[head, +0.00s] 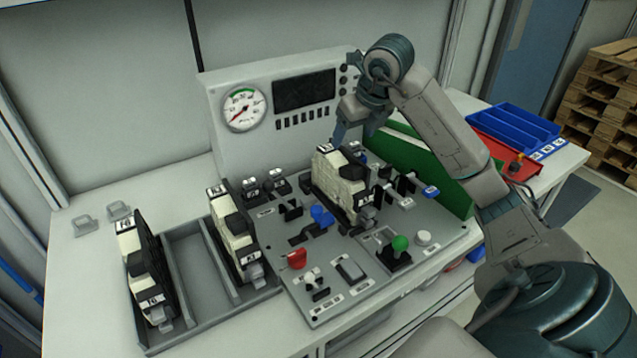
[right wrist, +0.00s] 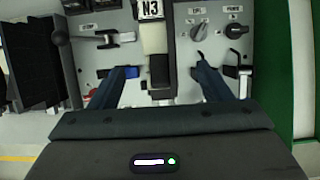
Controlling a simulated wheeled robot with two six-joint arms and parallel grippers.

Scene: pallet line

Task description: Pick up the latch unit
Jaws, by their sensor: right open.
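A cream-and-black latch unit (head: 338,185) stands on the grey control panel (head: 275,222). In the right wrist view a part marked N3 (right wrist: 152,38) lies between the two blue fingers. My right gripper (head: 352,138) is open, just behind and above the upper end of this unit, and in its wrist view (right wrist: 166,84) the fingers are apart with a gap on each side. Two similar units, one on the left (head: 146,272) and one on the right (head: 232,235), stand in a grey tray (head: 190,258). My left gripper is not in view.
The panel carries a red knob (head: 297,259), a green knob (head: 400,243), a blue handle (head: 322,215) and several switches. A gauge (head: 244,110) is on the upright board behind. A green wall (head: 450,185) and a blue bin (head: 515,130) are on the right.

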